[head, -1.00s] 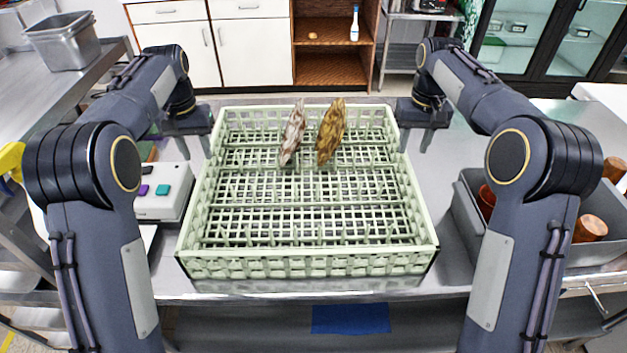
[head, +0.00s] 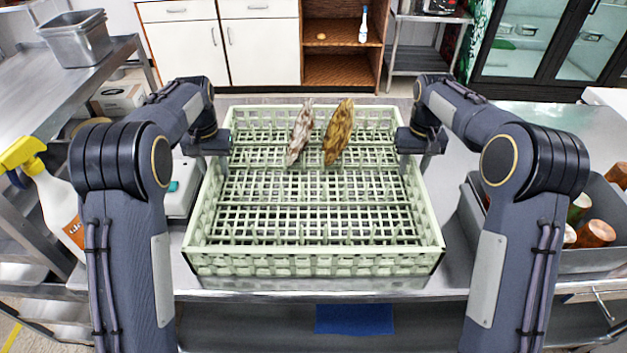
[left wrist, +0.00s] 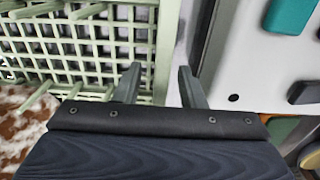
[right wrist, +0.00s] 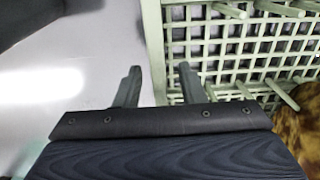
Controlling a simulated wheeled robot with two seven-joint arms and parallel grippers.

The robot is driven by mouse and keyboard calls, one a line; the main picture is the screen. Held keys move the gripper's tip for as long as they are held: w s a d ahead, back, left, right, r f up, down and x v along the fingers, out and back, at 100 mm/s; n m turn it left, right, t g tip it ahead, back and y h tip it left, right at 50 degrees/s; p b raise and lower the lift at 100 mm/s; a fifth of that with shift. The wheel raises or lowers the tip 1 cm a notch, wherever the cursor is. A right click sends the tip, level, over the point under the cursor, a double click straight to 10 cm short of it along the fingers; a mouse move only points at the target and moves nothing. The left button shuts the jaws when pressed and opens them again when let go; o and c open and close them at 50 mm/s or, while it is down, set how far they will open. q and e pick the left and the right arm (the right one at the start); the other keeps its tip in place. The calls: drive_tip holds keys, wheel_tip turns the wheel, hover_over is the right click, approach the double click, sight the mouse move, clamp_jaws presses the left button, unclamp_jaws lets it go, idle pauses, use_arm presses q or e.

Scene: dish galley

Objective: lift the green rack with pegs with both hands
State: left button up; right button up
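The pale green rack with pegs (head: 315,264) stands on the steel counter. Two mottled, elongated things lean in its far half, one brown-and-white (head: 301,134) and one golden brown (head: 339,134). My left gripper (head: 221,166) is at the left wall, open. In the left wrist view its fingers (left wrist: 160,85) straddle the rack's wall (left wrist: 167,35), one inside and one outside. My right gripper (head: 414,162) is at the right wall, open. In the right wrist view its fingers (right wrist: 158,80) straddle that wall (right wrist: 153,35) with gaps.
A grey bin (head: 560,262) with several brownish cups stands close on the right. A white device with coloured buttons (head: 180,203) lies close on the left. A spray bottle (head: 55,205) stands further left. A narrow counter strip in front of the rack is clear.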

use_arm(q)
drive_tip(key=shift+f, duration=0.5)
use_arm(e)
drive_tip(key=shift+f, duration=0.5)
use_arm(q)
clamp_jaws()
use_arm(e)
clamp_jaws()
use_arm(q)
drive_tip(key=shift+r, duration=0.1)
